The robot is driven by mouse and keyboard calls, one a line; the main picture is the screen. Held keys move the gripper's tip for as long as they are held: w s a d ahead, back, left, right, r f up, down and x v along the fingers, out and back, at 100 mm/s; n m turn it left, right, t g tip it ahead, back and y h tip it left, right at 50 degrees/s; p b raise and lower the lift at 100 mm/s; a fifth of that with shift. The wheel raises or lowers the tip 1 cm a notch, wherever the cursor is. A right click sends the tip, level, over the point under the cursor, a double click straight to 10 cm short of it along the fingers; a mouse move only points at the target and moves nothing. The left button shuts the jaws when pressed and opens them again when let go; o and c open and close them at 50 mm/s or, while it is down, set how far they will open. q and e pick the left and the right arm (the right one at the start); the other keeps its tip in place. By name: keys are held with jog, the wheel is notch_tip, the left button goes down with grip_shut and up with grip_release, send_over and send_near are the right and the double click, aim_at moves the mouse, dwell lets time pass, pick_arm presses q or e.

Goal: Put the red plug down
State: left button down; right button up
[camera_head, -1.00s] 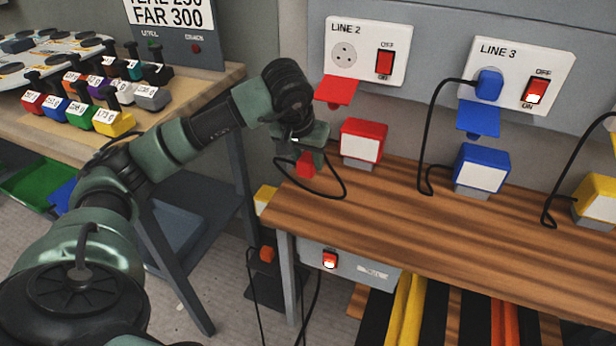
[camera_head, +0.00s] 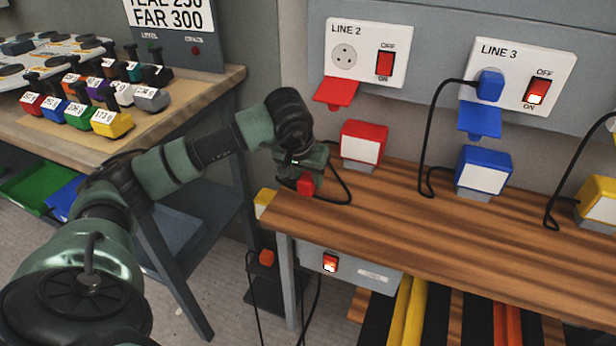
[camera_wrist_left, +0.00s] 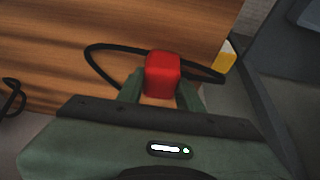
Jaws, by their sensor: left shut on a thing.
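The red plug (camera_head: 306,184) is between the fingers of my left gripper (camera_head: 302,178), at the left end of the wooden bench (camera_head: 400,224). In the left wrist view the plug (camera_wrist_left: 162,73) sits between the two green fingers (camera_wrist_left: 160,95), with the bench top behind it. My left gripper is shut on it. A black cord loops from the plug over the bench top. I cannot tell whether the plug touches the wood. My right gripper is not in view.
A red box (camera_head: 363,142) stands behind the gripper, below the LINE 2 panel (camera_head: 366,52) with its empty round socket and open red flap. A blue plug (camera_head: 489,86) is in LINE 3. The bench middle is clear. A yellow block (camera_head: 264,202) is by the left edge.

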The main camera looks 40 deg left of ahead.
aim_at(308, 176)
pick_arm(q)
jog(key=shift+f, duration=0.2)
jog(key=c, duration=0.9)
grip_release()
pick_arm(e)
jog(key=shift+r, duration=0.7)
pick_arm(q)
jog(key=shift+r, duration=0.15)
jog(key=p+v, duration=0.2)
jog(key=v, duration=0.1)
jog(key=shift+w+r, duration=0.1)
jog(key=shift+r, duration=0.1)
jog(key=shift+p+v, duration=1.6)
jog(key=shift+v, duration=0.75)
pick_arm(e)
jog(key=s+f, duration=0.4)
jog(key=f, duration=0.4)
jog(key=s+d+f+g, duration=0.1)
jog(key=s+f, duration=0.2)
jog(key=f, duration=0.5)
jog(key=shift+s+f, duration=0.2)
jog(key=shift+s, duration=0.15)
